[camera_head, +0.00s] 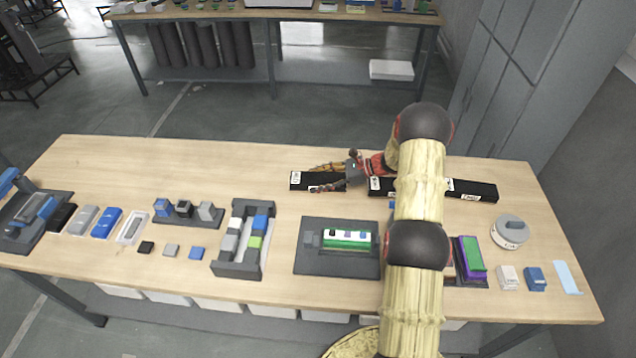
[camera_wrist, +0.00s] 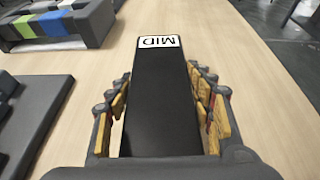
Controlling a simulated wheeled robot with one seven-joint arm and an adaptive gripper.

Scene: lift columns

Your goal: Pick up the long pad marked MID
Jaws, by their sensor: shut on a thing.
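The long black pad (camera_wrist: 160,105) has a white label reading MID at its far end in the wrist view. In the head view its labelled left end (camera_head: 309,181) sticks out past my gripper (camera_head: 326,178) near the back of the table. My gripper is shut on this pad, with one yellow-lined finger along each long side; the fingers (camera_wrist: 158,95) also show in the wrist view. The pad's near end is hidden by the gripper body. I cannot tell whether the pad is touching the table or just above it.
Another labelled black strip (camera_head: 472,192) lies to the right, partly behind my arm. A dark grey rack (camera_head: 226,268) with coloured blocks and a dark tray (camera_head: 310,262) with a green-and-white part stand in front. The wooden table (camera_head: 170,165) is clear at the back left.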

